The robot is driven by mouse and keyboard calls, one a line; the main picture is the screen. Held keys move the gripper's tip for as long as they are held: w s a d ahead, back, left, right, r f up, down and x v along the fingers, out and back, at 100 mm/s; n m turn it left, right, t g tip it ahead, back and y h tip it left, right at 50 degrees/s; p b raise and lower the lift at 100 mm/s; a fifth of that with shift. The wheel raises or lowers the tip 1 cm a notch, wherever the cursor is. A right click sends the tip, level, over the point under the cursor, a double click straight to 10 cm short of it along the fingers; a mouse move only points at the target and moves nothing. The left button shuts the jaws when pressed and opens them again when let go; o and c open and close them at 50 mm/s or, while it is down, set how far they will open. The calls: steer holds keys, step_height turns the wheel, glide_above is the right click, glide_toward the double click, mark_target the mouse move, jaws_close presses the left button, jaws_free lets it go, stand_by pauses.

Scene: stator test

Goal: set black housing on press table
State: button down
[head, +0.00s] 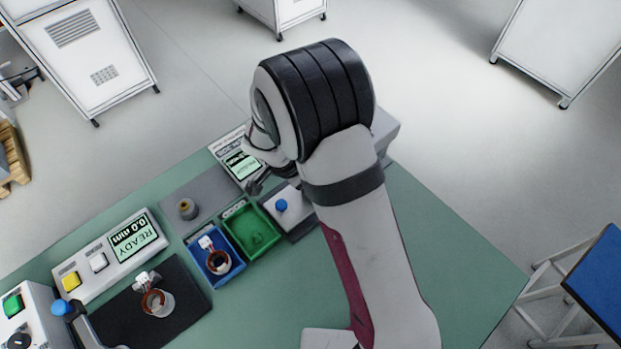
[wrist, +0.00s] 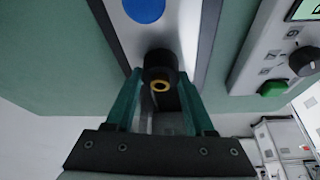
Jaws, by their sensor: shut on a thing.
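My gripper (wrist: 160,82) shows in the wrist view with its two teal fingers closed on the black housing (wrist: 161,60). The housing is a short black cylinder, with a yellow ring showing at the end towards the camera. Behind it is a pale plate with dark side edges and a blue round knob (wrist: 144,9). I cannot tell whether the housing touches this plate. In the head view my wrist covers most of the gripper, and the housing is hidden. A pale unit with a blue knob (head: 281,205) stands beside my arm there; I cannot tell which part is the press table.
A green bin (head: 252,232) looks empty. A blue bin (head: 216,268) holds a copper-wound part. A similar part (head: 157,299) sits on the black mat (head: 188,270). A small cylinder (head: 187,209) stands on a grey plate. A gauge box (head: 135,238) reads READY. The bench's right side is clear.

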steer(key=shift+c, duration=0.9)
jaws_free()
steer(key=v, duration=1.5)
steer(key=shift+r, duration=0.35)
steer(key=shift+o, duration=0.2)
steer(key=shift+a, duration=0.15)
